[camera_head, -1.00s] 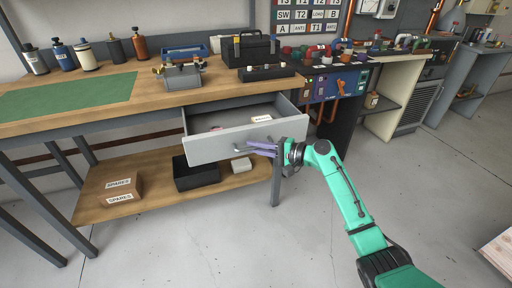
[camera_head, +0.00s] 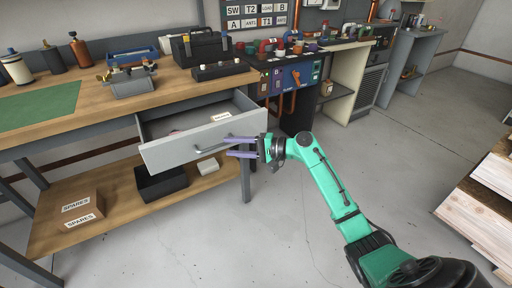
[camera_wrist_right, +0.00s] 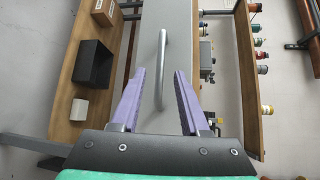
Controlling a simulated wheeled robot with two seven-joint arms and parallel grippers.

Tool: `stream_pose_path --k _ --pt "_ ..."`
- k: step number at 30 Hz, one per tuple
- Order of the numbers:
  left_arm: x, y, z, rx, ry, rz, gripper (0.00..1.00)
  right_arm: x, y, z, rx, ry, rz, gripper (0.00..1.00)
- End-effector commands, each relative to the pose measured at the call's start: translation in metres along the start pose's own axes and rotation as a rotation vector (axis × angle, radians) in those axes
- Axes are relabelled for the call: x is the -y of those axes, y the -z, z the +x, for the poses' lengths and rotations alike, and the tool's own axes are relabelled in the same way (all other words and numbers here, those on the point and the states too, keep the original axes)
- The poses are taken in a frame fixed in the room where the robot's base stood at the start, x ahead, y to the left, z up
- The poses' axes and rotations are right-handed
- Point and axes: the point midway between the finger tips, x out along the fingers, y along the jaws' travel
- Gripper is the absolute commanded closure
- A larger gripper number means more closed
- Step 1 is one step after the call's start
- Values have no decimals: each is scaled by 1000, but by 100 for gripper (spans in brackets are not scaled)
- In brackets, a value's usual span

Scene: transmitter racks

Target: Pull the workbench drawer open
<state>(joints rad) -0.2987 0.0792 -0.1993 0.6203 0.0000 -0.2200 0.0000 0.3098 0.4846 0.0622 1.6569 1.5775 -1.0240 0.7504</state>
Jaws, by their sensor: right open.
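The grey workbench drawer (camera_head: 180,151) stands pulled out from under the wooden workbench top (camera_head: 150,98). A labelled item lies inside it. Its bar handle (camera_head: 212,148) runs along the drawer front. My right gripper (camera_head: 230,147) has its purple fingers apart at the right end of the handle. In the right wrist view the handle (camera_wrist_right: 161,75) shows ahead of and between the open fingers of the gripper (camera_wrist_right: 160,85), with gaps on both sides. My left gripper is not in view.
A lower shelf (camera_head: 115,200) holds a SPARES box (camera_head: 82,208), a black bin (camera_head: 160,184) and a small white box (camera_head: 208,167). Wooden pallets (camera_head: 485,210) stand at the right. The floor in front of the drawer is clear apart from my arm.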

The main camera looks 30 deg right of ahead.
Motion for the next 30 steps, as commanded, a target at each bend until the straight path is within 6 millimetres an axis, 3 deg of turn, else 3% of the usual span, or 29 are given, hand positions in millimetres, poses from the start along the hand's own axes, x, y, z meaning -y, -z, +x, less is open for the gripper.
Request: stream_pose_path --k 6,11,26,29,30 --pt "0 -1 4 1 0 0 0 -2 0 -61 -1 -3 0 55" --pt "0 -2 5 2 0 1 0 -1 0 -86 -1 -1 0 55" --pt "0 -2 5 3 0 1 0 0 0 -91 1 1 0 55" --pt "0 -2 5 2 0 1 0 -12 6 -90 -21 -13 8 55" --pt "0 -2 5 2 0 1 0 -26 13 -89 -46 -30 17 55"
